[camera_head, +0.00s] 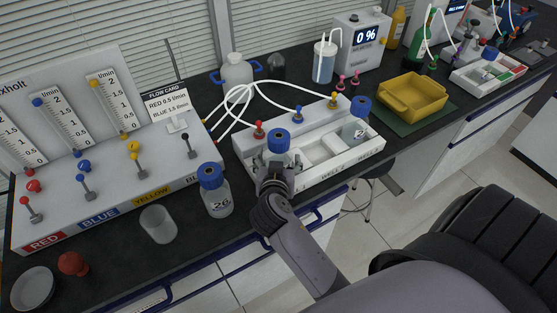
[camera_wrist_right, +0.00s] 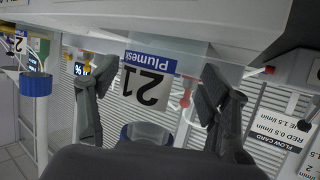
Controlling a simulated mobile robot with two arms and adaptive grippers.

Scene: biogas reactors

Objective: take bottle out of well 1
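The bottle with a blue cap (camera_head: 278,141) stands upright at the left end of the white rack (camera_head: 311,189), where well 1 seems to be. Its well label is hidden behind my right gripper (camera_head: 273,178). In the right wrist view, upside down, the bottle's label (camera_wrist_right: 148,84) reads 21. It lies between the two fingers of my right gripper (camera_wrist_right: 158,95), which look spread, with gaps beside the label. Whether a finger touches the glass cannot be told. My left gripper is not in view.
Another blue-capped bottle (camera_head: 355,122) stands at the rack's right end. A bottle labelled 20 (camera_head: 216,195) and an empty beaker (camera_head: 158,223) stand left of my gripper. White tubes (camera_head: 240,88) run to the rack's back. A yellow tray (camera_head: 413,97) is further right.

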